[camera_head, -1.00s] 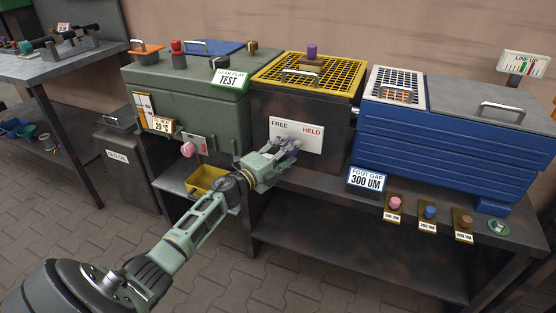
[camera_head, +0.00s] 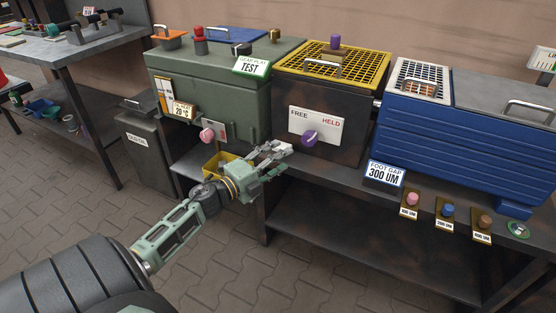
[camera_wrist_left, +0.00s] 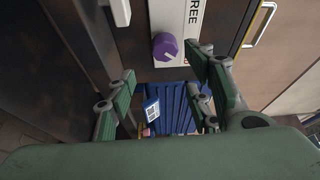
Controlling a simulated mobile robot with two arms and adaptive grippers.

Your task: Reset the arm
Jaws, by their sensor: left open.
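My left gripper (camera_head: 277,150) is open and empty in the head view, in front of the gap between the green box and the dark box with the yellow grid. It is left of and slightly below the purple knob (camera_head: 310,138) on the FREE/HELD plate (camera_head: 318,119), apart from it. In the left wrist view the open fingers (camera_wrist_left: 165,90) stand wide, with the purple knob (camera_wrist_left: 165,46) beyond them and nothing held. My right gripper does not show.
The green box (camera_head: 218,75) with a pink knob (camera_head: 212,133) stands at left, the blue cabinet (camera_head: 450,150) at right. A yellow bin (camera_head: 217,164) sits low behind my arm. Small colored knobs (camera_head: 447,210) line the bench's front edge. Floor in front is clear.

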